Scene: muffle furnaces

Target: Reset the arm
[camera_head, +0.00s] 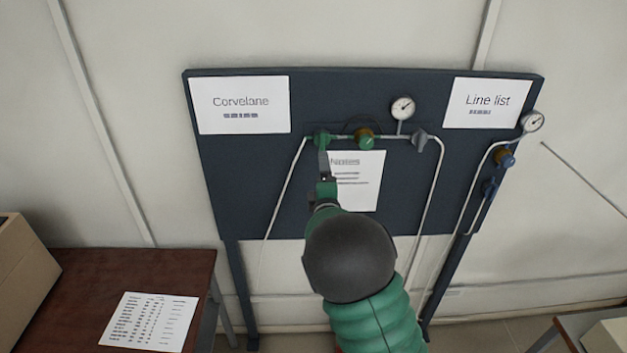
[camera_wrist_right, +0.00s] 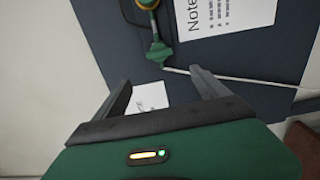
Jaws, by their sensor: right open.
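My right arm, green with a dark rounded joint, reaches up from the bottom of the head view. Its gripper (camera_head: 325,168) is in front of the dark blue panel (camera_head: 240,180), just below a green valve (camera_head: 322,139) at the left of the pipe. In the right wrist view the two dark fingers of my right gripper (camera_wrist_right: 160,78) are spread apart with nothing held between them. The green valve (camera_wrist_right: 158,53) shows just beyond the fingertips, apart from them in that picture. My left gripper is not in view.
The panel carries a brass-and-green fitting (camera_head: 365,139), a grey fitting (camera_head: 419,137), gauges (camera_head: 403,108) (camera_head: 533,121), pipes and a Notes sheet (camera_head: 358,180). A brown table (camera_head: 75,285) with a printed sheet (camera_head: 149,321) and a box (camera_head: 22,275) stands left.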

